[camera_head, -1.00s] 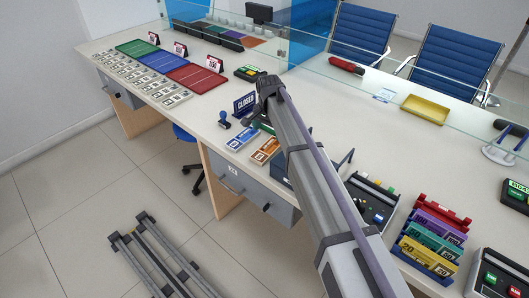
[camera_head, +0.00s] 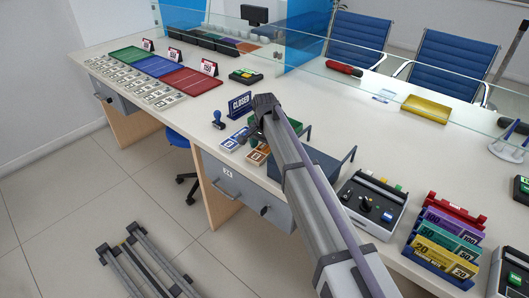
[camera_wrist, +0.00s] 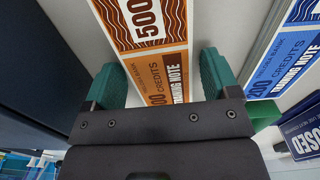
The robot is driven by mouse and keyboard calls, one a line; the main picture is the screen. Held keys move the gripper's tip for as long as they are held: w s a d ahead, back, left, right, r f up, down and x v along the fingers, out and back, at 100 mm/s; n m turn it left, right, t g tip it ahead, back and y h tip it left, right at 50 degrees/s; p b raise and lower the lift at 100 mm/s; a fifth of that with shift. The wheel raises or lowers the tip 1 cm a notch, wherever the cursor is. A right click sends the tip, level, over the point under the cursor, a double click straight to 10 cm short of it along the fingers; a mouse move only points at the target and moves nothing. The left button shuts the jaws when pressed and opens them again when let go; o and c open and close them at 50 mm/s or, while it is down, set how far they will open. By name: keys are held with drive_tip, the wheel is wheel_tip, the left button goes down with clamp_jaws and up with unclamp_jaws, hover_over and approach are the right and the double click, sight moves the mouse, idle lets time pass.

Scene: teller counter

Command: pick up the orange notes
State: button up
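The orange notes (camera_wrist: 160,72) lie flat on the counter as a long strip in the wrist view, marked 500 and "training note". In the head view the orange notes (camera_head: 257,154) show only in part, behind my arm. My gripper (camera_wrist: 158,78) is open, with one green finger on each side of the strip. Both fingers look apart from the notes, with light counter showing at the right finger. I cannot tell how high the fingertips are above the counter.
Blue notes (camera_head: 232,142) lie just left of the orange ones; they also show in the wrist view (camera_wrist: 284,65). A dark blue "closed" sign (camera_head: 239,106) and a blue stamp (camera_head: 218,121) stand close by. A dark blue tray (camera_head: 318,165) is to the right.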

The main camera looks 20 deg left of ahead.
sight(264, 148)
drive_tip(key=c, duration=0.7)
drive_tip(key=shift+r, duration=0.15)
drive_tip(key=shift+c, duration=0.2)
wheel_tip(264, 148, up, 10)
drive_tip(key=p, duration=1)
